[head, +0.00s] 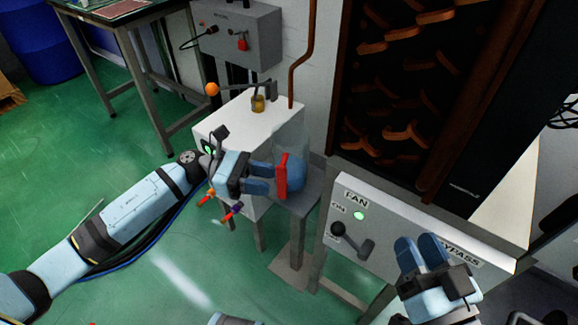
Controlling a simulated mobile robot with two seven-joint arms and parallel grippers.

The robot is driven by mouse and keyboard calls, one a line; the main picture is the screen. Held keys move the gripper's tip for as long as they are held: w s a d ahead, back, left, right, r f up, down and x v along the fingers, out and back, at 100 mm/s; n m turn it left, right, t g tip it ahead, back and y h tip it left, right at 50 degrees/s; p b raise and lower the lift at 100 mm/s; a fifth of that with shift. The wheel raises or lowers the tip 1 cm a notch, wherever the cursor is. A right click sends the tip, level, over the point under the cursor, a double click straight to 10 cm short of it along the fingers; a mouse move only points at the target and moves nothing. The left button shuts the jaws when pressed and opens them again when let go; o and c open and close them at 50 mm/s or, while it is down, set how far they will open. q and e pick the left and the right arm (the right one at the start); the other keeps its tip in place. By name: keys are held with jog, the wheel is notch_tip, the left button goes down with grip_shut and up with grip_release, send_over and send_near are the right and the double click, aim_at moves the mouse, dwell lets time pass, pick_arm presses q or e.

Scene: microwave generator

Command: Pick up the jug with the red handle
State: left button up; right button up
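The jug (292,140) is clear, with blue liquid low in it and a red upright handle (282,177) on its left side. It stands on a small grey stand beside the white cabinet. My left gripper (271,179) is at the left of the handle, its two blue fingers slightly apart and their tips at or very close to it. I cannot tell whether they touch it, and I see no grip around it. My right gripper (420,240) is over the front of the fan panel, far from the jug; its fingers lie close together.
The white cabinet (235,122) carries an orange-knobbed lever (212,89) and a small amber jar (257,104). The grey fan panel (345,210) with a dark lever stands at right. A workbench (110,15) is at back left. Green floor is open at left.

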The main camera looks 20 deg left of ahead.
aim_at(277, 181)
pick_arm(q)
jog(key=d, duration=0.4)
jog(key=shift+w+d+b, duration=0.15)
jog(key=shift+b, duration=0.25)
grip_shut()
jog(key=shift+r, duration=0.1)
